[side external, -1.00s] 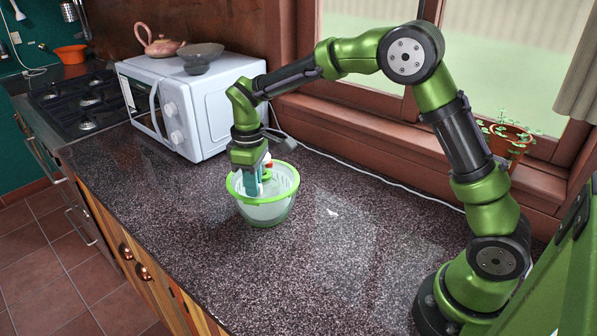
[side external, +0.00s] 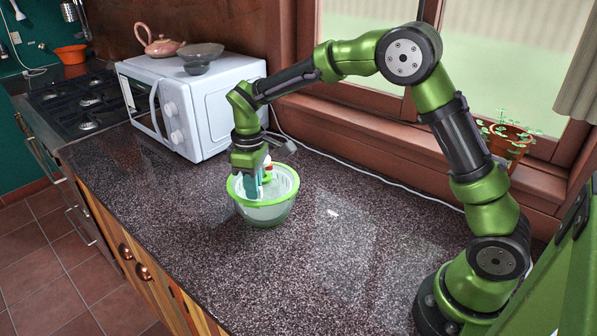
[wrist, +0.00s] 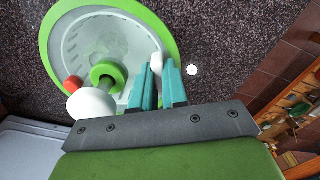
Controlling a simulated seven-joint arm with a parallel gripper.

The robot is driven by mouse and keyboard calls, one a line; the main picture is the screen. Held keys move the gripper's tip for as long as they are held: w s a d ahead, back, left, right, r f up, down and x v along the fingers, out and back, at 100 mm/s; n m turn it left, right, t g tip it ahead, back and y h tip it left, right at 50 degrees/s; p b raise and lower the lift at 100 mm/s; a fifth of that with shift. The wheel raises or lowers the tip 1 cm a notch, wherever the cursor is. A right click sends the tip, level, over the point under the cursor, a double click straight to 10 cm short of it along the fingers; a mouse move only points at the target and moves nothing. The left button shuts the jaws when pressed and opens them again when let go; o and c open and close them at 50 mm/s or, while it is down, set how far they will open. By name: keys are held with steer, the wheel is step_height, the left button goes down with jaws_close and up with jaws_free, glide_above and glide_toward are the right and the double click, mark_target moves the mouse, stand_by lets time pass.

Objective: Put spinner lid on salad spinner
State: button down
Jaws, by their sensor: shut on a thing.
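The salad spinner bowl (side external: 264,214) stands upright on the counter, pale and translucent with a green rim. The spinner lid (side external: 284,182) is a pale disc at the height of the bowl's rim; I cannot tell whether it is fully seated. In the wrist view the lid (wrist: 72,50) shows a green hub, a white round part and a red part. My gripper (side external: 254,193) is over the lid's left half. In the wrist view my gripper's teal fingers (wrist: 156,74) are closed around a small white part of the lid. The fingers hide part of the lid.
A white microwave (side external: 205,105) stands behind and left of the bowl, with a grey bowl (side external: 201,53) and a teapot (side external: 158,40) on top. A white cord (side external: 370,182) runs along the window sill. The counter (side external: 180,225) around the bowl is clear.

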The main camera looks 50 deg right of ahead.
steer(key=c, duration=0.7)
jaws_free()
steer(key=shift+r, duration=3.55)
